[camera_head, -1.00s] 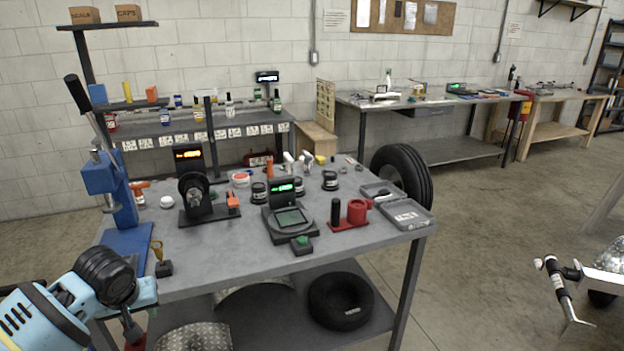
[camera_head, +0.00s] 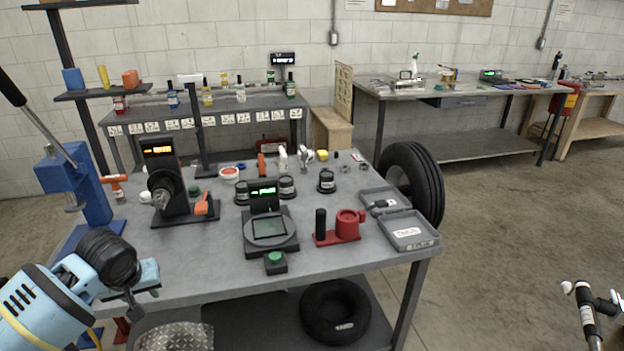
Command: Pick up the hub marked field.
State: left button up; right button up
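I cannot read the word field on any part. Short dark round parts that may be the hubs stand on the grey workbench (camera_head: 190,262): one at left (camera_head: 242,193), one beside it (camera_head: 287,188), and one further right (camera_head: 326,181). Their markings are too small to read. My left gripper (camera_head: 138,292) is low at the bench's left front, well short of these parts. Its fingers are too small and dark to tell open from shut.
A scale with a green display (camera_head: 269,229) stands mid-bench, with a green button box (camera_head: 275,262) before it. A red holder (camera_head: 346,228) and open grey case (camera_head: 407,229) are at right. A blue press (camera_head: 78,190) and black spindle stand (camera_head: 164,185) are at left.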

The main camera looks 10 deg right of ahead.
aim_at(326, 185)
jog(key=i+l+u, duration=0.1)
jog(key=l, duration=0.4)
jog(key=i+l+u, duration=0.1)
jog(key=i+l, duration=0.2)
jog(key=l, duration=0.2)
jog(key=i+l+u, duration=0.1)
jog(key=l, duration=0.4)
jog(key=i+l+u, duration=0.1)
jog(key=l, duration=0.4)
jog(key=i+l+u, duration=0.1)
jog(key=i+l, duration=0.15)
jog(key=l, duration=0.3)
jog(key=i+l+u, duration=0.1)
jog(key=l, duration=0.45)
jog(key=i+l+u, duration=0.1)
jog(key=l, duration=0.45)
jog(key=i+l+u, duration=0.1)
jog(key=l, duration=0.2)
jog(key=i+l+u, duration=0.1)
jog(key=l, duration=0.2)
jog(key=i+l+u, duration=0.15)
jog(key=l, duration=0.25)
jog(key=i+l+u, duration=0.1)
jog(key=i+l, duration=0.25)
